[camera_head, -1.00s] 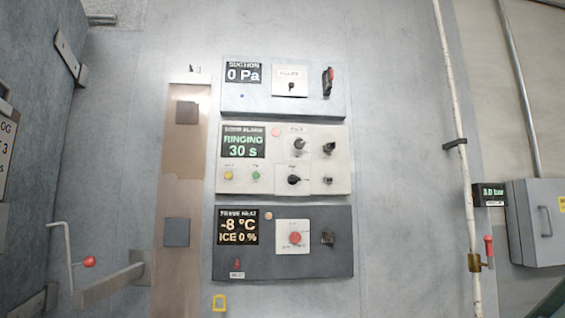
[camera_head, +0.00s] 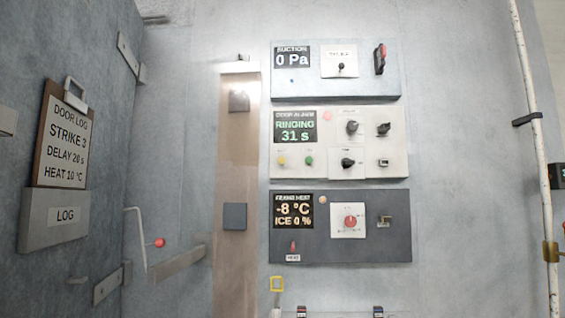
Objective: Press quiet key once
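The door alarm panel (camera_head: 340,114) is the pale middle box on the wall. Its screen (camera_head: 295,127) reads RINGING 31 s. Below the screen are a yellow button (camera_head: 281,161) and a green button (camera_head: 309,161). Their small labels are too blurred to read, so I cannot tell which is the quiet key. A pink round lamp (camera_head: 327,116), black knobs (camera_head: 352,127) and a small switch (camera_head: 384,162) are on the same panel. I cannot make out my gripper in the view.
The suction panel (camera_head: 336,87) is above, reading 0 Pa. The dark frame heat panel (camera_head: 340,252) is below, reading -8 °C. A door log clipboard (camera_head: 67,130) and red-knobbed lever (camera_head: 159,243) are left. A white pipe (camera_head: 535,150) is right. Unclear small items (camera_head: 378,312) show at the bottom edge.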

